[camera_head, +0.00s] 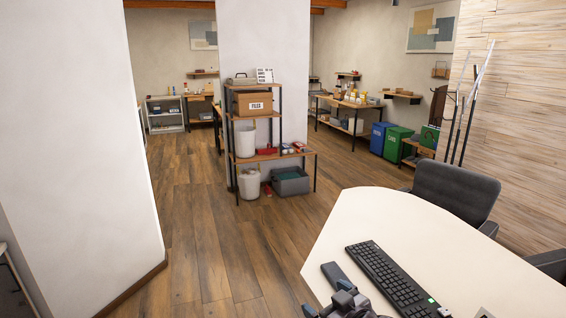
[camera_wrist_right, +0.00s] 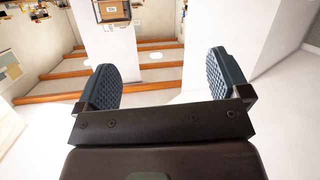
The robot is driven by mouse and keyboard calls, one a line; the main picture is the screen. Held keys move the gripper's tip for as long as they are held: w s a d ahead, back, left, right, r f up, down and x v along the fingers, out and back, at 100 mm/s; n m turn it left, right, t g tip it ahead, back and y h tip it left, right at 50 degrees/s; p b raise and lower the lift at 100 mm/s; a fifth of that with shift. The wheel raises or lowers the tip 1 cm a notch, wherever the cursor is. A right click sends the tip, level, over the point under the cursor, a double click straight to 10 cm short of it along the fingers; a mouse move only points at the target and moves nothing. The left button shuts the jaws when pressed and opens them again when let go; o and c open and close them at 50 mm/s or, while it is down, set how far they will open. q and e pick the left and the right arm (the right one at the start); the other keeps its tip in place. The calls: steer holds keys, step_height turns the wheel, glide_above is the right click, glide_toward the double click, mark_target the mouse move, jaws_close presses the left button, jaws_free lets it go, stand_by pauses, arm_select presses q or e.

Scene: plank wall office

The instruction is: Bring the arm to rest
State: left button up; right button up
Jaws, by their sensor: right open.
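My right gripper (camera_head: 338,304) shows at the bottom edge of the head view, low over or beside the near edge of the white desk (camera_head: 390,222). Only its top part is in the picture. In the right wrist view the two textured finger pads of my right gripper (camera_wrist_right: 166,84) stand wide apart. Nothing is between them. My left gripper and arm are not in the head view.
A black keyboard (camera_head: 395,280) lies on the desk close to my right gripper. A grey chair (camera_head: 455,190) stands behind the desk. A shelf (camera_head: 262,156) with boxes and bins stands farther off. The wooden floor (camera_head: 200,240) left of the desk is clear.

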steer(key=s+d+f+m+h, duration=0.2)
steer(key=s+d+f, duration=0.4)
steer(key=s, duration=0.2)
steer(key=s+d+f+m+h, duration=0.2)
steer(key=s+d+f, duration=0.3)
steer(key=s, duration=0.4)
steer(key=s+d+f+m+g+h, duration=0.1)
steer(key=s+d+f+m+h, duration=0.1)
steer(key=s+d+f, duration=0.4)
steer(key=s+h, duration=0.1)
steer(key=s, duration=0.1)
steer(key=shift+s+d+f+m, duration=0.3)
steer(key=shift+d, duration=0.1)
